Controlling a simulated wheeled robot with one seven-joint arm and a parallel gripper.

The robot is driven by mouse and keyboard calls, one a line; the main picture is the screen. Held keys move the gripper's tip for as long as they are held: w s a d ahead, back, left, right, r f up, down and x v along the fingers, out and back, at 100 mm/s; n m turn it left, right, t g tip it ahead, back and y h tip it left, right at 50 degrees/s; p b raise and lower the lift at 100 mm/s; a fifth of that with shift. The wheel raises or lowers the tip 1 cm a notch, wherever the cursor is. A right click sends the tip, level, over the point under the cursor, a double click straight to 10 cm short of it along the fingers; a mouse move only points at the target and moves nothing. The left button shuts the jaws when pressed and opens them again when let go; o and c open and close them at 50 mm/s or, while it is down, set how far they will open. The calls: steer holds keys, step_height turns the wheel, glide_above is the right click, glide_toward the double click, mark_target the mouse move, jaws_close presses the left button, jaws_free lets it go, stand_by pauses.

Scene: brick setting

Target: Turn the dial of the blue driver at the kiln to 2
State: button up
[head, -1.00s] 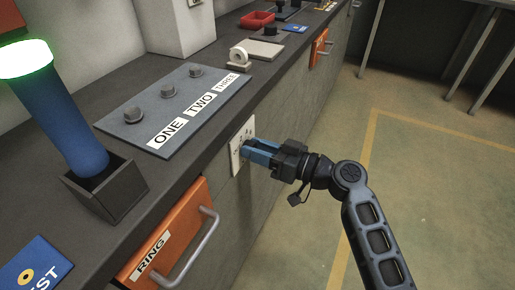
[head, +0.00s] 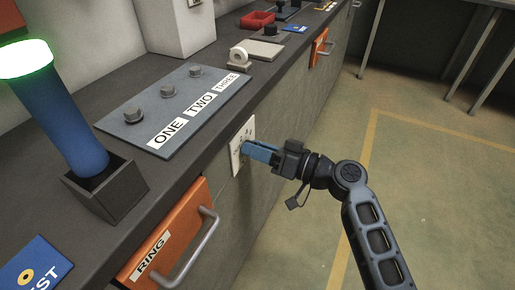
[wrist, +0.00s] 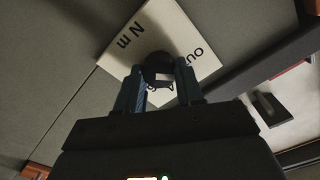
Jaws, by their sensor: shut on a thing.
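My gripper (head: 250,150) reaches a white plate (head: 248,127) on the front of the counter, its blue fingers pointing at the plate. In the wrist view the fingers (wrist: 158,78) are shut on a dark round dial (wrist: 157,62) on the white plate (wrist: 190,30). Black lettering "N m" and part of another word show on the plate. The dial's pointer and setting cannot be read. A blue cylinder (head: 55,120) with a glowing green ring at its top leans in a dark square holder (head: 118,195) on the counter. I cannot tell which thing is the driver.
A grey panel (head: 150,108) labelled ONE, TWO, THREE with three knobs lies on the counter. An orange RING drawer (head: 170,240) with a protruding handle is below left of the plate. The floor at right is open.

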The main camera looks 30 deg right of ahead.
steer(key=shift+d+m+p, duration=0.1)
steer(key=shift+m+p, duration=0.3)
steer(key=shift+m, duration=1.7)
steer(key=shift+f, duration=0.1)
steer(key=o, duration=1)
steer(key=shift+o, duration=0.2)
steer(key=v, duration=0.7)
steer(key=shift+s+d, duration=0.25)
steer(key=shift+s, duration=0.05)
